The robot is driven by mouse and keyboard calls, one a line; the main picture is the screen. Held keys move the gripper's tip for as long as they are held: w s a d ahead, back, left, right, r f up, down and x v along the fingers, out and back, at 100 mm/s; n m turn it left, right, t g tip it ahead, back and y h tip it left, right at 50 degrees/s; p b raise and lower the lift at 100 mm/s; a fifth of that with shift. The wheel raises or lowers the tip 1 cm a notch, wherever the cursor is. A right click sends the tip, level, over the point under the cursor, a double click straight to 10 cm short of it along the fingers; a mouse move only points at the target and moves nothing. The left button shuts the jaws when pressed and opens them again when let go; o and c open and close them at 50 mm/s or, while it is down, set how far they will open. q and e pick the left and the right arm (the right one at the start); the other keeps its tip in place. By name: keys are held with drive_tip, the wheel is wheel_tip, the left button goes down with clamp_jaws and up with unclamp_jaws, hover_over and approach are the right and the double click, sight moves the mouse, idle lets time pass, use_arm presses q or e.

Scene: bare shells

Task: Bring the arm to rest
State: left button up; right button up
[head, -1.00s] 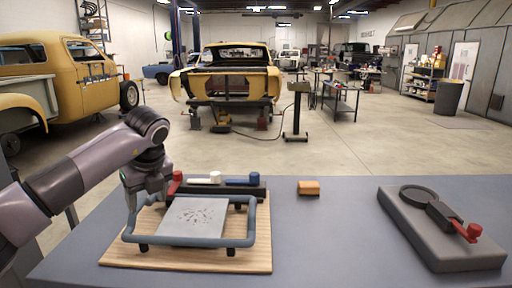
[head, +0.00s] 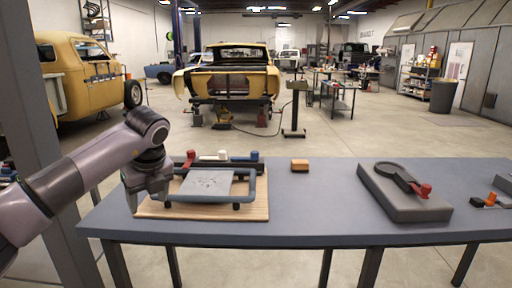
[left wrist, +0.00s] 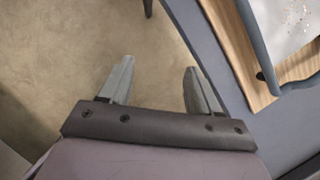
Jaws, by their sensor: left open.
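My left gripper (head: 148,189) is at the left end of the table, beside the wooden board (head: 258,211). In the left wrist view the two fingers of my left gripper (left wrist: 158,88) stand apart with nothing between them, over the bare floor just off the table's edge. On the board is a blue-grey tubular frame (head: 215,199) with a speckled grey plate (head: 207,183). The board (left wrist: 255,93) and frame (left wrist: 262,50) also show at the right of the left wrist view. My right gripper is not in view.
The grey table (head: 320,210) also bears a dark rack with red, white and blue-ended tools (head: 222,156), an orange-brown block (head: 299,165) and a grey slab (head: 405,202) with a ring and red-handled part. A grey post (head: 30,130) stands at the left.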

use_arm(q)
drive_tip(key=s+d+f+m+g+h, duration=0.1)
drive_tip(key=s+d+f+m+h, duration=0.15)
drive_tip(key=d+f, duration=0.3)
drive_tip(key=s+d+f+m+h, duration=0.1)
drive_tip(key=d+f+h, duration=0.2)
drive_tip(key=d+f, duration=0.25)
drive_tip(key=s+d+r+n+h+p, duration=0.1)
drive_tip(key=s+d+h, duration=0.5)
drive_tip(key=d+h, duration=0.2)
drive_tip(key=s+d+n+h+p, duration=0.1)
drive_tip(key=s+d+h, duration=0.5)
drive_tip(key=d+h, duration=0.15)
drive_tip(key=a+f+n+t+y, duration=0.35)
drive_tip(key=a+n+t, duration=0.3)
drive_tip(key=n, duration=0.25)
drive_tip(key=a+f+n+t+y, duration=0.3)
drive_tip(key=a+n+t+y, duration=0.2)
drive_tip(key=n+t, duration=0.4)
drive_tip(key=s+a+f+n+g+y+p, duration=0.1)
drive_tip(key=s+a+f+n+g+y, duration=0.2)
drive_tip(key=s+f, duration=0.4)
drive_tip(key=s+a+f+n+g+y, duration=0.4)
drive_tip(key=s+a+f+n, duration=0.1)
drive_tip(key=s+a+f, duration=0.2)
drive_tip(key=shift+s+a+f+p, duration=0.3)
drive_tip(key=shift+s+a, duration=0.35)
drive_tip(key=shift+s, duration=0.55)
